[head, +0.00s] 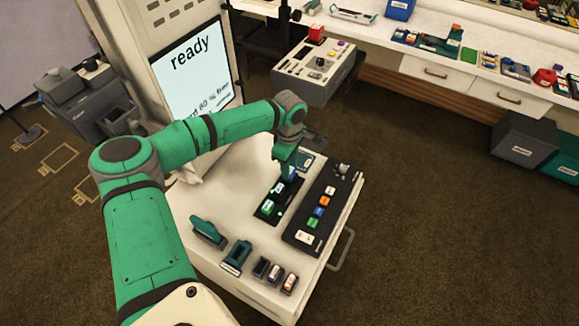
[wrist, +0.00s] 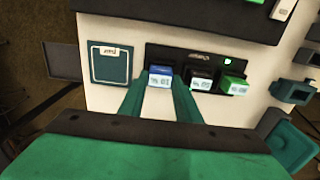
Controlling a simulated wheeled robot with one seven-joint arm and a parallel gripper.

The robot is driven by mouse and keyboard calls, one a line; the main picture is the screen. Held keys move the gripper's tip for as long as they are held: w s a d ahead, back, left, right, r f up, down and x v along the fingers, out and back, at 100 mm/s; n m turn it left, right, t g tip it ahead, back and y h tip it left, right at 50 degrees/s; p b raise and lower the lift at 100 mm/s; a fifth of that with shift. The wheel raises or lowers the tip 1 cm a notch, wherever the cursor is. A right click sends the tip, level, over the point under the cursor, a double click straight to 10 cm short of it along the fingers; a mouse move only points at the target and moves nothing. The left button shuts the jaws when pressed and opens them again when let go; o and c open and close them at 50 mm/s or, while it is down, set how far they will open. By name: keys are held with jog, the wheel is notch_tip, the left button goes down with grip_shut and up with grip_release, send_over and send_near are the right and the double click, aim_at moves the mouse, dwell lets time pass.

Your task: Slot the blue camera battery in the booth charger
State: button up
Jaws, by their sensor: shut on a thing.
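The blue camera battery (wrist: 160,77) is between the fingertips of my gripper (wrist: 162,88), which is shut on it. The battery is at the left end of the black booth charger (wrist: 193,53) in the wrist view, over or in that end slot. I cannot tell how deep it sits. A dark battery with a white label (wrist: 202,78) and a green battery (wrist: 234,86) stand in the charger's other slots. In the head view, my gripper (head: 288,171) points down at the far end of the charger (head: 262,216) and mostly hides the blue battery.
A black button panel (head: 308,222) lies right of the charger on the white cart top (head: 232,215). Teal holders (head: 236,257) and several small upright items (head: 275,273) line the front edge. A teal square pad (wrist: 109,64) lies beside the charger. A lit screen (head: 190,68) stands behind.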

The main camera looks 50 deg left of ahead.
jog(key=shift+f, duration=0.2)
jog(key=shift+f, duration=0.3)
jog(key=o, duration=1.2)
jog(key=shift+c, duration=0.2)
jog(key=shift+r, duration=0.15)
jog(key=shift+r, duration=3.4)
